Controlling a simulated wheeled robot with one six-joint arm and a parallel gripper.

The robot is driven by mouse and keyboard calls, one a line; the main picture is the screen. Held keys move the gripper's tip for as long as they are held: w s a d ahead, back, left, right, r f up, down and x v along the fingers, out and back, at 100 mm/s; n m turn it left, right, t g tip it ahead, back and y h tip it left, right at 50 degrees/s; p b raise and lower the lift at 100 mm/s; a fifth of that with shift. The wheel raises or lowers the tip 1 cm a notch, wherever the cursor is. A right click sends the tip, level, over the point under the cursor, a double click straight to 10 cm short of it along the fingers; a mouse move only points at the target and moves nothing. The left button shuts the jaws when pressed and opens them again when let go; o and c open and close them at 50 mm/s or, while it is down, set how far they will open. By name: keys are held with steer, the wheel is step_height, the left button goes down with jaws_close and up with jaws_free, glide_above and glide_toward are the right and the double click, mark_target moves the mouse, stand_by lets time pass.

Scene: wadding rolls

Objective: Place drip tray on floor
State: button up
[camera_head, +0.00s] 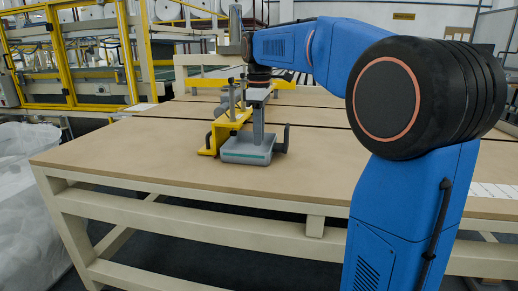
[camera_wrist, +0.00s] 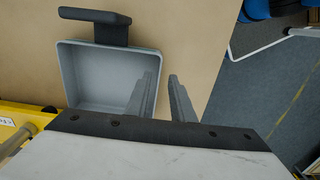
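The drip tray (camera_head: 245,153) is a shallow grey box with upright dark handles, resting on the brown tabletop (camera_head: 130,150). In the wrist view the tray (camera_wrist: 100,75) looks empty, with one black handle (camera_wrist: 100,27) at its top edge. My gripper (camera_head: 259,140) points down at the tray. In the wrist view my gripper (camera_wrist: 162,82) has its fingers apart, the left one over the tray's inside and the right one beyond its right wall. I cannot tell whether either finger touches the wall. The tray's near part is hidden by the gripper body.
A yellow fixture (camera_head: 228,130) stands close behind and left of the tray. A clear plastic-wrapped bundle (camera_head: 28,190) is on the floor at left. Yellow-framed machinery (camera_head: 75,60) stands behind. Dark floor (camera_wrist: 260,85) shows beyond the table edge in the wrist view.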

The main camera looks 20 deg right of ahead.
steer(key=shift+r, duration=2.25)
